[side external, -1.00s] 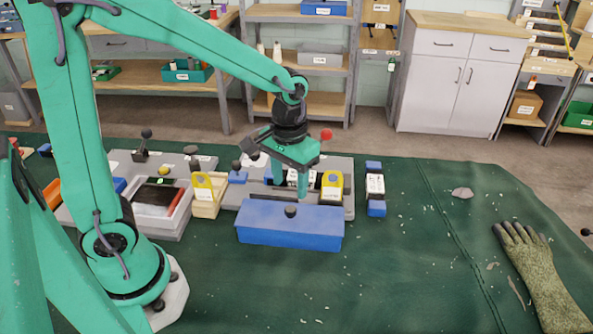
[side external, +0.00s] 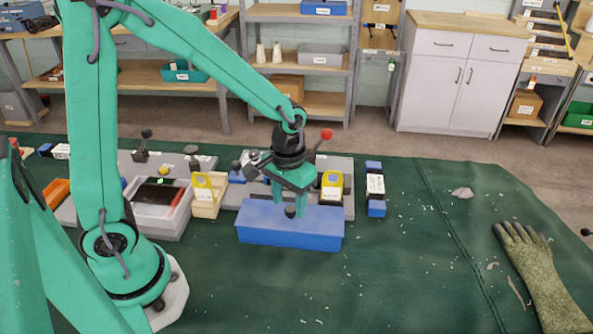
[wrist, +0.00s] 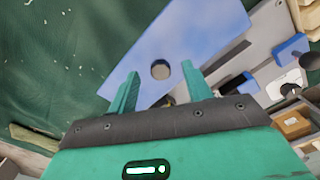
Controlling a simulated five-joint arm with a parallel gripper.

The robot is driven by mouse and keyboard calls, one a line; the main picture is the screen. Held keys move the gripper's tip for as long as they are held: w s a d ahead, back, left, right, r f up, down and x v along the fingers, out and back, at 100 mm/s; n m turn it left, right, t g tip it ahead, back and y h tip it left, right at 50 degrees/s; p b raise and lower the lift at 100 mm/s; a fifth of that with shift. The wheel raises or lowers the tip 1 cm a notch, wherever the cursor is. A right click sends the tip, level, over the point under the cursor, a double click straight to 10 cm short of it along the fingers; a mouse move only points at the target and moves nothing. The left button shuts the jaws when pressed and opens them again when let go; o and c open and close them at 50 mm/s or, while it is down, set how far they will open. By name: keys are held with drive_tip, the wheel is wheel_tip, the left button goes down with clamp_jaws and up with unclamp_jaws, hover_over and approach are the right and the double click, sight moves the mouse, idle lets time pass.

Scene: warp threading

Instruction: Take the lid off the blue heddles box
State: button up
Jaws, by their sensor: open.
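The blue heddles box (side external: 290,238) stands on the green mat with its flat blue lid (side external: 325,216) on top. A dark round knob (side external: 290,212) sits in the middle of the lid; it also shows in the wrist view (wrist: 160,69). My gripper (side external: 288,208) is open, its fingers pointing down over the lid at the knob. In the wrist view my gripper (wrist: 158,80) has one finger to each side of the knob, with clear gaps. I cannot tell exactly how high the fingertips are above the lid.
A grey fixture (side external: 348,195) with a yellow-fronted block (side external: 332,185) stands close behind the box. A blue and white block (side external: 376,190) is to its right. A glove (side external: 540,270) lies far right. The mat in front of the box is clear.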

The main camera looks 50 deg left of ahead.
drive_tip(key=shift+f, duration=1)
clamp_jaws()
